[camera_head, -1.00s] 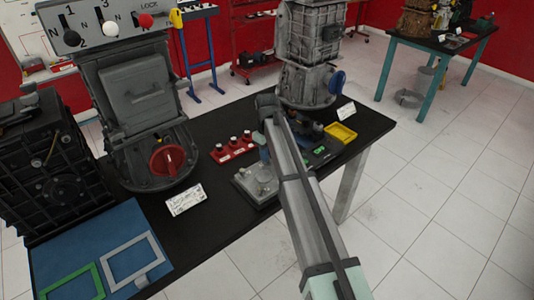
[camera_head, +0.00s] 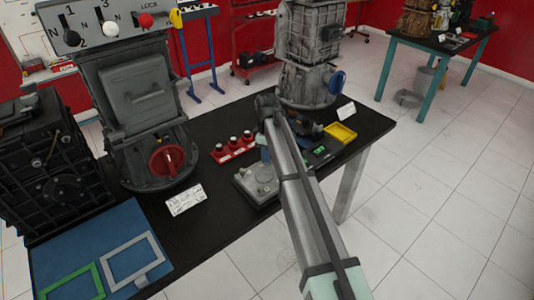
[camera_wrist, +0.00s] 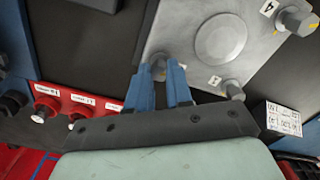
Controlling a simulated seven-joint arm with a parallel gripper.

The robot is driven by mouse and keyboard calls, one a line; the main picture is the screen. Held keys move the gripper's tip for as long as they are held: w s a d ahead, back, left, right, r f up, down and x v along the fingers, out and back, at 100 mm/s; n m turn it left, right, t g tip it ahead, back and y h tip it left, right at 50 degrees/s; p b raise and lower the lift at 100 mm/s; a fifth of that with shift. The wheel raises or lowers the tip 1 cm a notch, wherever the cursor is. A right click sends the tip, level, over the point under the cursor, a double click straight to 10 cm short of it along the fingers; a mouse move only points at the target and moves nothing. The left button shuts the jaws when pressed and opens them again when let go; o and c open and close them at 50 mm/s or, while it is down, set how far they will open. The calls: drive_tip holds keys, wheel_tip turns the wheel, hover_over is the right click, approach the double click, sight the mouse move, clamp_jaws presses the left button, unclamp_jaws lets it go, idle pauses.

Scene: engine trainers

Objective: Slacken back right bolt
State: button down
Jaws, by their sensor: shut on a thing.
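The grey metal plate (camera_head: 242,187) with bolts lies on the black table, left of my arm in the head view. It also fills the upper right of the wrist view (camera_wrist: 185,25). My gripper (camera_wrist: 166,72) is at the plate's corner, its blue fingers shut on the back right bolt (camera_wrist: 158,66), which is largely hidden between them. A bolt by label 1 (camera_wrist: 233,89) and a bolt by label 4 (camera_wrist: 297,20) stand apart from the fingers. A large round disc (camera_wrist: 220,37) sits mid-plate. My arm hides much of the gripper in the head view.
A red tray with knobs (camera_head: 233,149) stands behind the plate. A yellow tray (camera_head: 341,133) and a grey engine unit (camera_head: 305,85) are on the right. A white card (camera_head: 185,199) lies to the left. A blue mat with frames (camera_head: 110,230) is at front left.

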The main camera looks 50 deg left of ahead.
drive_tip(key=c, duration=1)
unclamp_jaws()
wheel_tip(320, 180, up, 14)
drive_tip(key=shift+f, duration=0.1)
idle(0.3)
